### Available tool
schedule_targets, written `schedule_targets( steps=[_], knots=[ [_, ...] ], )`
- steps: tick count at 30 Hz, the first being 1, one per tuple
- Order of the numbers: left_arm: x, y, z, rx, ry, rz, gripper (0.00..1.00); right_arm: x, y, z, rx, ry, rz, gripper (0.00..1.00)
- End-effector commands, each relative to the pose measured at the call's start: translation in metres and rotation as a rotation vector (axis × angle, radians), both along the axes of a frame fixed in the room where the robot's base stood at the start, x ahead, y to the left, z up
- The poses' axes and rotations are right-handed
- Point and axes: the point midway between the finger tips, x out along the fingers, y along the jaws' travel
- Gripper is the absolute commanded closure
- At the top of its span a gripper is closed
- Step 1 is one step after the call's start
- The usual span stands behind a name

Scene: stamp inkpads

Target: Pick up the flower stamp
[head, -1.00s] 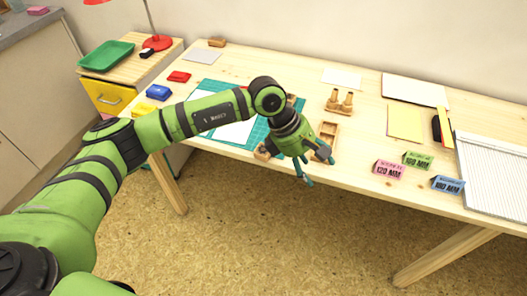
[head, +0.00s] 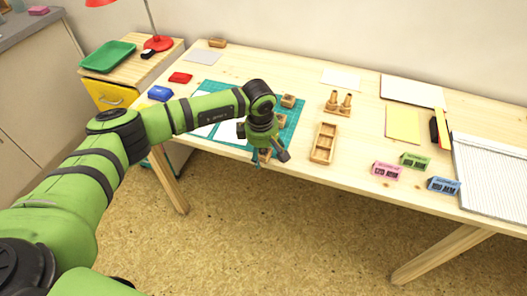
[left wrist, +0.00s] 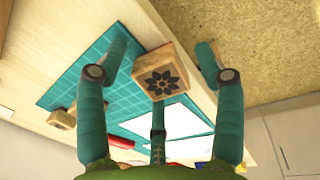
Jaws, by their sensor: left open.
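The flower stamp (left wrist: 160,74) is a wooden block with a dark flower on its face, lying by the front edge of the green cutting mat (left wrist: 95,85). In the head view the stamp (head: 265,154) is mostly hidden by my gripper. My left gripper (head: 271,160) is over the table's front edge at the stamp. In the left wrist view its teal fingers (left wrist: 163,52) are open, one on each side of the stamp, with gaps visible. My right gripper is out of view.
Another stamp block (head: 289,101) sits on the mat's far right. Blue (head: 159,92) and red (head: 180,77) pads lie left.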

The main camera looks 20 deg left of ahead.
Motion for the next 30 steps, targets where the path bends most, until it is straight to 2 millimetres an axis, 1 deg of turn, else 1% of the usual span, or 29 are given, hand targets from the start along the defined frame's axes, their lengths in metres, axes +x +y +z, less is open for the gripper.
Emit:
schedule_targets(
  steps=[3,4,5,6,7,8,18,22,26,29,30],
  knots=[
    [0.0,0.0,0.0,0.0,0.0,0.0,0.31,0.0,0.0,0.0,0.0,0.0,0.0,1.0],
    [0.0,0.0,0.0,0.0,0.0,0.0,0.35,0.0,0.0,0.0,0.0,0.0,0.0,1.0],
    [0.0,0.0,0.0,-0.001,0.0,0.0,0.47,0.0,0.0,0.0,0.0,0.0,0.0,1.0],
    [0.0,0.0,0.0,-0.001,0.0,0.0,0.63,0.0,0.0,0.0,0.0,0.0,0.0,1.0],
    [0.0,0.0,0.0,-0.001,0.0,0.0,0.75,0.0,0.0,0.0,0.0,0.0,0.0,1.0],
    [0.0,0.0,0.0,-0.001,0.001,0.0,0.78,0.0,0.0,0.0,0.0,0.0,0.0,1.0],
    [0.0,0.0,0.0,-0.001,0.0,0.001,0.78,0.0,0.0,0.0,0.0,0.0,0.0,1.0],
    [0.0,0.0,0.006,-0.002,-0.001,0.001,0.78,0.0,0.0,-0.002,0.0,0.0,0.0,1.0],
    [0.001,0.0,0.02,-0.002,-0.004,-0.001,0.78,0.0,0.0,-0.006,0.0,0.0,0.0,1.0],
    [0.001,-0.001,0.039,-0.003,-0.006,-0.001,0.78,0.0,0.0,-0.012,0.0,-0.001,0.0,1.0],
    [-0.004,-0.004,0.044,-0.002,-0.002,-0.004,0.78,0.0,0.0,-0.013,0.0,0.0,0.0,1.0]
  ],
)
